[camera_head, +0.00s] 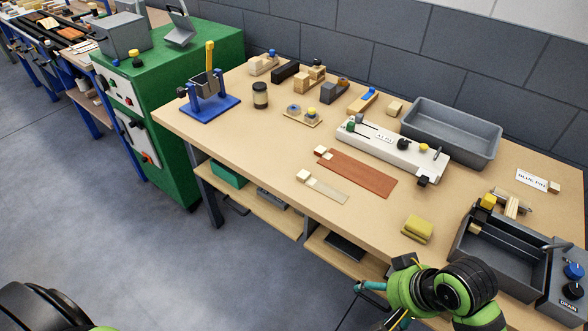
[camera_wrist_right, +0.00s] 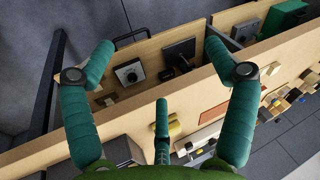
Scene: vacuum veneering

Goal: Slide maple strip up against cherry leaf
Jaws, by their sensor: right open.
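The cherry leaf (camera_head: 362,175) is a flat reddish-brown sheet on the bench, with a small pale block (camera_head: 322,152) at its left end. The maple strip (camera_head: 328,191) is a narrow pale piece in front of it, with another small pale block (camera_head: 303,176) at its left end. A strip of bench shows between leaf and maple. My right gripper (camera_head: 368,299) is in front of the bench's front edge, apart from both pieces. In the right wrist view its teal fingers (camera_wrist_right: 160,65) are spread and empty. The reddish leaf (camera_wrist_right: 213,113) shows there beyond the edge. My left gripper is out of view.
A yellow sponge-like block (camera_head: 417,228) lies near the front edge. A white device (camera_head: 390,146) stands behind the leaf. A grey tray (camera_head: 455,130) is at the back, and a grey bin (camera_head: 500,262) is at the right. The bench (camera_head: 265,165) is clear left of the maple.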

